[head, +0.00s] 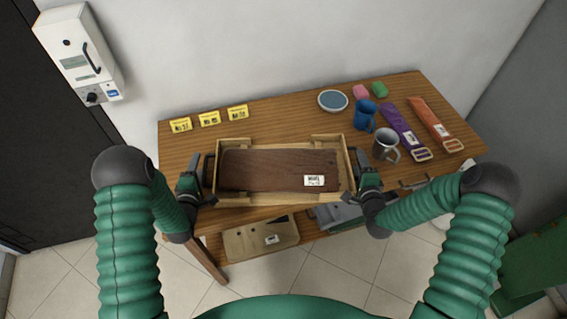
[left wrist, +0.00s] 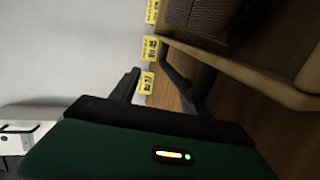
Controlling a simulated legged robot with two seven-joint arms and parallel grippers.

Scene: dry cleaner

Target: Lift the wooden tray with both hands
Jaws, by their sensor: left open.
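The wooden tray (head: 334,197) sits near the front edge of the table, a pale wood frame around a dark brown inside with a white label. My left gripper (head: 205,176) is at the tray's left end. In the left wrist view its dark fingers (left wrist: 158,84) are apart, beside the tray's pale wall (left wrist: 240,72); I see nothing clearly clamped between them. My right gripper (head: 356,167) is at the tray's right end, close to its wall. Its fingertips are too small and dark to show whether they are open.
Purple (head: 405,130) and orange (head: 433,122) straps lie at right. A wooden board (head: 260,240) is below the table.

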